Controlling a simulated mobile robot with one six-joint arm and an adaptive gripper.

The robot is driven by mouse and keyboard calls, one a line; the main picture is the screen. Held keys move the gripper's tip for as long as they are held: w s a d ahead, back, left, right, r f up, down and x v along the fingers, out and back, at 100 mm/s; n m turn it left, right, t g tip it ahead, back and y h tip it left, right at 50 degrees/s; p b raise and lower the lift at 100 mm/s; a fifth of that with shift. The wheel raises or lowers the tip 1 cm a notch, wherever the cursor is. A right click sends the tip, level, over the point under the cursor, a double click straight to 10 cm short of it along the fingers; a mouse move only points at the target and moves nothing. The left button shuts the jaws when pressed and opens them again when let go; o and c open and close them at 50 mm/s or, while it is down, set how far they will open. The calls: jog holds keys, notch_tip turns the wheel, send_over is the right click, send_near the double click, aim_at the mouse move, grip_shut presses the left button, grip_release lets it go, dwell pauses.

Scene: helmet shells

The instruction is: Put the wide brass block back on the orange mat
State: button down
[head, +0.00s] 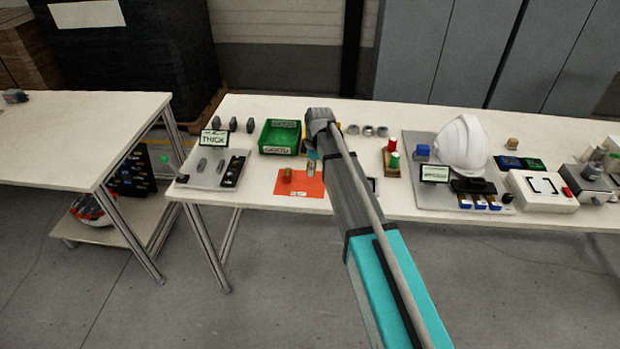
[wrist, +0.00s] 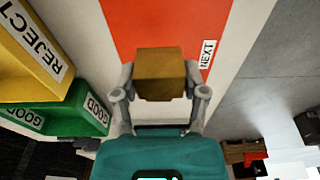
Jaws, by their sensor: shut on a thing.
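The wide brass block (wrist: 159,73) is a brown-gold block between the two fingers of my gripper (wrist: 160,85) in the wrist view. The fingers are shut on its two sides. The orange mat (wrist: 160,22) spreads beyond and beneath it, with a white NEXT label at its edge. In the head view the orange mat (head: 314,190) lies near the bench's front edge, and my gripper (head: 311,167) is low over it. A small brass-brown shape (head: 286,175) shows at the mat's left part. I cannot tell whether the held block touches the mat.
A green GOOD bin (head: 280,137) stands behind the mat. A yellow REJECT bin (wrist: 30,50) shows beside it in the wrist view. A grey tray (head: 207,170) with a THICK sign is left. A white helmet (head: 462,145) stands right. My arm hides some of the bench.

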aim_at(312, 180)
jog(key=shift+w+f, duration=0.1)
dwell(0.3)
jog(key=shift+w+d+f+b, duration=0.1)
jog(key=shift+w+f+b, duration=0.25)
jog(key=shift+f+b, duration=1.55)
jog(key=shift+b, duration=0.05)
jog(key=shift+f, duration=0.15)
jog(key=shift+c, duration=0.6)
grip_release()
notch_tip(312, 180, up, 12)
jog(key=d+p, duration=0.1)
jog(key=p, duration=1.1)
jog(key=shift+d, duration=0.25)
